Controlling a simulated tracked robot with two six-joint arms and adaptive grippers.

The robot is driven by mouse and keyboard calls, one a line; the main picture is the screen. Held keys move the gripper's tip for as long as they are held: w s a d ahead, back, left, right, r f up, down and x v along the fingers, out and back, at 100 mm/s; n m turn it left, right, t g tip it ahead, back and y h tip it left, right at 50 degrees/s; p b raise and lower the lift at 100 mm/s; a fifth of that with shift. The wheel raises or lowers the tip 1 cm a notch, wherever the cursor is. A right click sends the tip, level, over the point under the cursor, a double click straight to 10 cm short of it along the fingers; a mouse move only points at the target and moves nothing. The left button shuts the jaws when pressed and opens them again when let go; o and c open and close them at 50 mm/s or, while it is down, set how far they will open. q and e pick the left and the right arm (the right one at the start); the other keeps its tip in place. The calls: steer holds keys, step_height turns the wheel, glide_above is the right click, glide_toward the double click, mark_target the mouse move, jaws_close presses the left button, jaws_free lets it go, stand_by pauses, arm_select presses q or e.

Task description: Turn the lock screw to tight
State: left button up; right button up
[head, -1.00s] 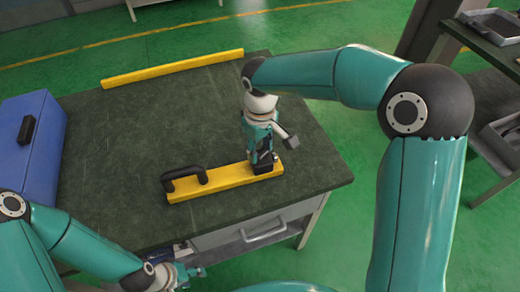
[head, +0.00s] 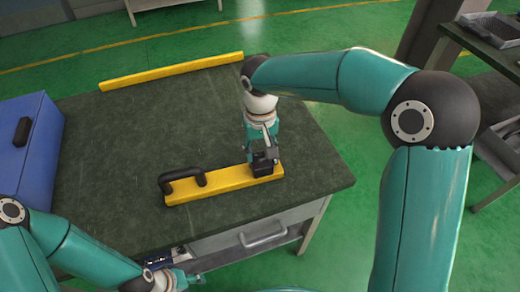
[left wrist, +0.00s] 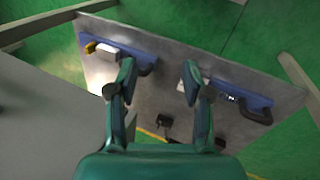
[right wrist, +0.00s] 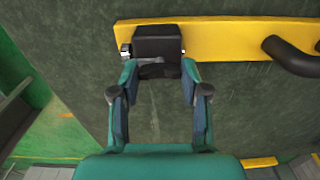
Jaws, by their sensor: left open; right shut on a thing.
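The yellow bar (head: 225,184) lies near the table's front edge, with a black handle at its left end and a black block (right wrist: 158,42) at its right end. A dark knob-like part, seemingly the lock screw (right wrist: 158,70), shows at the block's near side in the right wrist view. My right gripper (right wrist: 160,78) points down at the block, its fingers shut around this dark part. In the head view the right gripper (head: 262,160) hides most of the block. My left gripper (head: 190,280) is open and empty below the table's front edge; its fingers show apart in the left wrist view (left wrist: 158,82).
A blue box (head: 30,140) stands at the table's left. Another yellow bar (head: 170,70) lies along the far edge. A drawer (head: 260,233) is under the tabletop (head: 150,130), whose middle is clear. Blue bars with black handles (left wrist: 225,85) show in the left wrist view.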

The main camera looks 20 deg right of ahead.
mark_target(260, 153)
steer(key=o, duration=1.1)
steer(key=shift+o, duration=0.2)
steer(key=shift+r, duration=0.1)
step_height(260, 153, up, 12)
